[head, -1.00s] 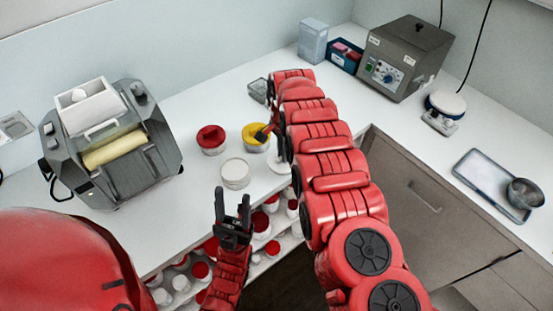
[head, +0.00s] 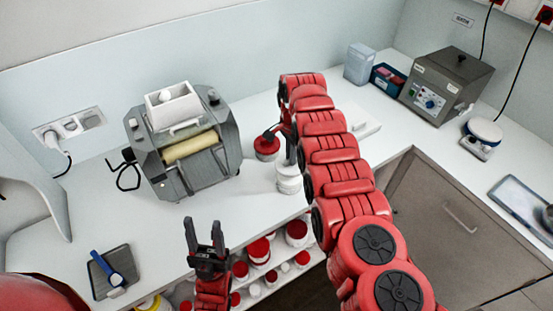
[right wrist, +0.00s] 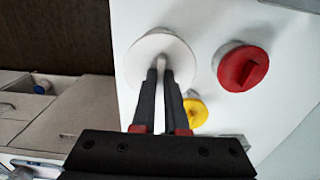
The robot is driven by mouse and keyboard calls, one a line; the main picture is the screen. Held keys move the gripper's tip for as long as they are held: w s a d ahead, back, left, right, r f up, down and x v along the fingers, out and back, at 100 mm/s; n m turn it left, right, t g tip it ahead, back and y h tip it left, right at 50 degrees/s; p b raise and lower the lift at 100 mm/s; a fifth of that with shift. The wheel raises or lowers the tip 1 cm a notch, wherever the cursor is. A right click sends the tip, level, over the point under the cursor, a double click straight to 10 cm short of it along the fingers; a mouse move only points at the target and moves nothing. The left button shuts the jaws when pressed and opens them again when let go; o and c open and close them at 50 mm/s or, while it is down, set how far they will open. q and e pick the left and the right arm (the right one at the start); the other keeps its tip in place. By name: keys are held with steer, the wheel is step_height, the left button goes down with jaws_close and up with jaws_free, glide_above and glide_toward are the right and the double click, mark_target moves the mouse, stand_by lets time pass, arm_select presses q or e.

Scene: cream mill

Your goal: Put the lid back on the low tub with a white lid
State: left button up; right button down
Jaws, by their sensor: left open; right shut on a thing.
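My right gripper (right wrist: 162,70) is shut on the raised grip of a round white lid (right wrist: 148,48), which fills the middle of the right wrist view. In the head view my right gripper (head: 291,152) points down above the low white tub (head: 289,185), which stands near the counter's front edge. The lid is over the tub; I cannot tell whether it is seated or just above it. In the right wrist view the lid hides the tub. My left gripper (head: 205,240) is open and empty, pointing up in front of the counter.
A red-lidded tub (head: 266,148) stands behind the white tub; it also shows in the right wrist view (right wrist: 238,68). A yellow-topped tub (right wrist: 196,112) is close by. A grey roller mill (head: 186,145) stands left. Several lidded tubs fill the shelf below. The counter front between is clear.

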steer(key=shift+a, duration=0.1)
steer(key=shift+w+d+f+b, duration=0.15)
steer(key=shift+d+f+b, duration=0.05)
steer(key=shift+f+b, duration=0.8)
step_height(320, 180, down, 2)
steer(key=shift+a+f+b, duration=0.1)
steer(key=shift+a+b, duration=0.05)
steer(key=shift+b, duration=0.75)
steer(key=shift+f, duration=0.2)
steer(key=shift+f+b, duration=0.65)
steer(key=shift+b, duration=0.2)
stand_by(0.7)
steer(key=c, duration=0.9)
jaws_free()
steer(key=shift+o, duration=0.3)
